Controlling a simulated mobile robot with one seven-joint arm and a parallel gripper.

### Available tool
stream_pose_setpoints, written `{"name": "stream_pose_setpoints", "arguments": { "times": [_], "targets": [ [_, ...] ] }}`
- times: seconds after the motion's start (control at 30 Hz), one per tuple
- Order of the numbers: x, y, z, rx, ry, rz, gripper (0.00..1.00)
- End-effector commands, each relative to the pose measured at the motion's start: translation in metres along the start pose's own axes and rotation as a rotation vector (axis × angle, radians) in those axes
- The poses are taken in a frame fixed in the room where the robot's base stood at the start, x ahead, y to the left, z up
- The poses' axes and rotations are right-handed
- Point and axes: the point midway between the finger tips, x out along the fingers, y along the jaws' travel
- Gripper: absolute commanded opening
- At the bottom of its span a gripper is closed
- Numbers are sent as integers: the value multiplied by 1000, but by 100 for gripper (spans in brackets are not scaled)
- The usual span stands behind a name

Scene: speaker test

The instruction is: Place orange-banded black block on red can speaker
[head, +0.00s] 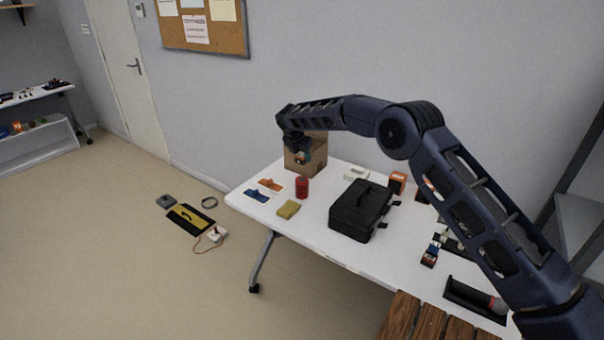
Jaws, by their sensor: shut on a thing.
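The red can speaker (302,187) stands upright on the white table, near its left end. My gripper (300,152) is in the air above the speaker and in front of a cardboard box. It is shut on a small dark thing with an orange patch, which looks like the orange-banded black block (301,157). The fingers cover much of the block. A gap shows between the block and the top of the speaker.
The cardboard box (319,158) stands close behind my gripper. A black case (358,212), a yellow sponge-like thing (288,209) and blue (257,195) and orange (270,184) items lie around the speaker on the white table (318,222).

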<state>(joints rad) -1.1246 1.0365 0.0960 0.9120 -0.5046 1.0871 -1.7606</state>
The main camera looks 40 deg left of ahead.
Motion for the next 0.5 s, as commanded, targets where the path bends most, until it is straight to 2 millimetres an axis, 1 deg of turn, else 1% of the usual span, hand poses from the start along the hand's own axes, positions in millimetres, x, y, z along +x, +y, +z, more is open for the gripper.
{"name": "stream_pose_setpoints", "arguments": {
  "times": [0.03,0.2,0.43,0.5],
  "targets": [
    [10,0,-5,-1,1,-2,16],
    [32,0,-14,0,0,-2,16],
    [43,0,-18,0,0,0,16],
    [50,0,-21,-1,1,-1,16]
  ]
}}
